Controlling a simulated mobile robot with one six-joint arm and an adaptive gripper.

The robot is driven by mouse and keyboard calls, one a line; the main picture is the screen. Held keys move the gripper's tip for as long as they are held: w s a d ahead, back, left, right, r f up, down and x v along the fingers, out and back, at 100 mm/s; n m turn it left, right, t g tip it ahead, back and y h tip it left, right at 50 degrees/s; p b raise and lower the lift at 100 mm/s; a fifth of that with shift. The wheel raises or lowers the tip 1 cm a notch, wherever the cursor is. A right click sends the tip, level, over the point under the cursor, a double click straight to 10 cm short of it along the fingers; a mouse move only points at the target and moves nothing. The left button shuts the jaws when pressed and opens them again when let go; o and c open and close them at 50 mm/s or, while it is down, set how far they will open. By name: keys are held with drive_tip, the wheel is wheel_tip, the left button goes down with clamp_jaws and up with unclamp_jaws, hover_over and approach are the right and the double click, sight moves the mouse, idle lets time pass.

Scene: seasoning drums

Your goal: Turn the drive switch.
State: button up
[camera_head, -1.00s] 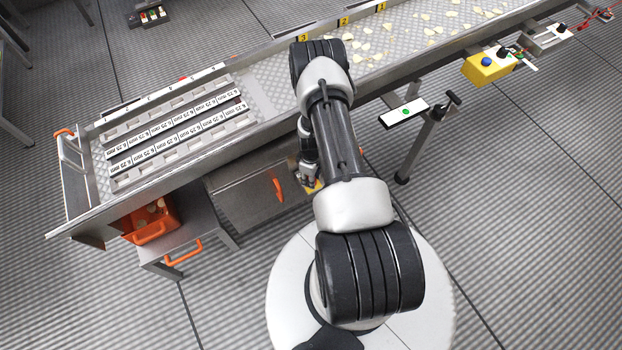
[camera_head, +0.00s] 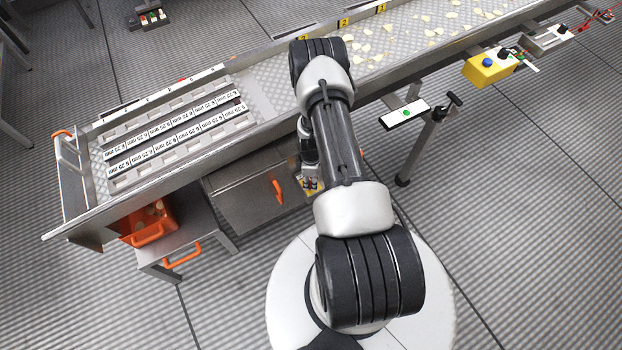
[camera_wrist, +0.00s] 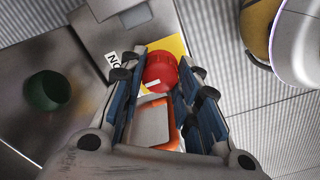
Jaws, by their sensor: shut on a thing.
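The drive switch is a red round knob (camera_wrist: 161,72) with a white mark, on a yellow plate (camera_wrist: 172,46) in the wrist view. My gripper (camera_wrist: 160,67) is shut on the knob, one finger on each side of it. In the head view my gripper (camera_head: 311,183) is low beside the conveyor's near side, mostly hidden by my arm. A small yellow patch shows there by the fingers, but the knob cannot be made out.
A dark green round part (camera_wrist: 47,91) sits on the grey surface at left. A grey cabinet with an orange handle (camera_head: 277,191) stands under the conveyor. A yellow box with a blue button (camera_head: 488,67) is at the far right. Floor is open at lower right.

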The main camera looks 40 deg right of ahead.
drive_tip(key=o, duration=1.1)
drive_tip(key=shift+c, duration=0.2)
wheel_tip(320, 180, up, 12)
